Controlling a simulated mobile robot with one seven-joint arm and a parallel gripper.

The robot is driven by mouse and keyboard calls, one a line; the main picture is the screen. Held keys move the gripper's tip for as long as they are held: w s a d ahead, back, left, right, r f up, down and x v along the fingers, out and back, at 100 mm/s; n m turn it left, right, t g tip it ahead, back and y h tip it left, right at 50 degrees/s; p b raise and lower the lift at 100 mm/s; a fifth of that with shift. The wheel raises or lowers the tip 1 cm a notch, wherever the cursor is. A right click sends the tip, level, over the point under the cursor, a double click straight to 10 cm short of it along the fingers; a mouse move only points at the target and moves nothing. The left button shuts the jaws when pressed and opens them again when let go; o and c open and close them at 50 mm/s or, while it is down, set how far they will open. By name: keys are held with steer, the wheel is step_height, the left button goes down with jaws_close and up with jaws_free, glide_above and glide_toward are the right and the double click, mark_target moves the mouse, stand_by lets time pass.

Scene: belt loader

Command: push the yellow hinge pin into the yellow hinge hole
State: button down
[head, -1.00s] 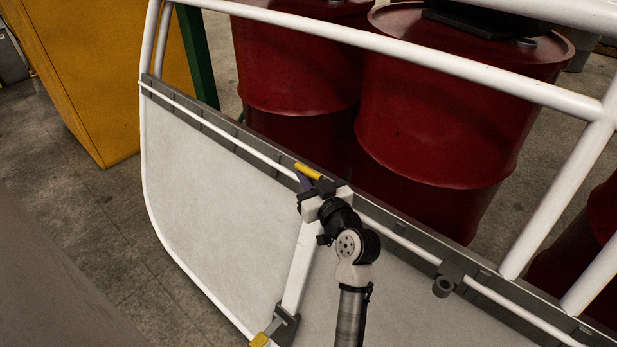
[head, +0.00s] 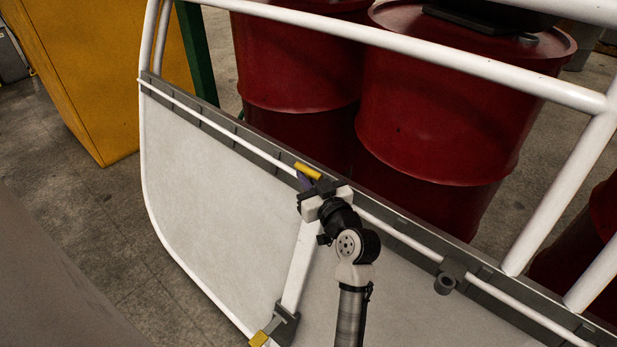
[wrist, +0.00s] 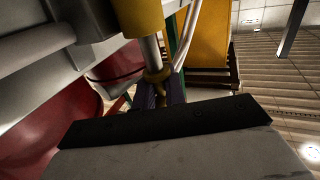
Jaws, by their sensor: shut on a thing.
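My gripper (head: 305,182) is at the grey rail along the top of the white panel, shut on the yellow hinge pin. In the wrist view its dark purple fingers (wrist: 160,94) close around the pin's yellow end (wrist: 155,76). The pin's silver shaft (wrist: 150,53) runs up from there to a yellow cylinder (wrist: 133,14), which seems to be the hinge sleeve. How deep the shaft sits, and the hole itself, are hidden. In the head view a yellow cylinder (head: 308,171) lies just beyond the fingertips.
Another yellow piece (head: 260,338) sits by a grey bracket (head: 284,324) at the bottom. A grey sleeve (head: 443,285) hangs on the rail at right. Red drums (head: 440,125) stand close behind the white tube frame, and a yellow cabinet (head: 100,80) at left.

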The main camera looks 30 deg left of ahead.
steer(key=shift+f+b, duration=1.9)
steer(key=shift+f, duration=0.15)
steer(key=c, duration=1.4)
jaws_free()
steer(key=b+v, duration=0.3)
steer(key=v, duration=1)
steer(key=shift+s+d, duration=0.15)
steer(key=shift+d, duration=0.2)
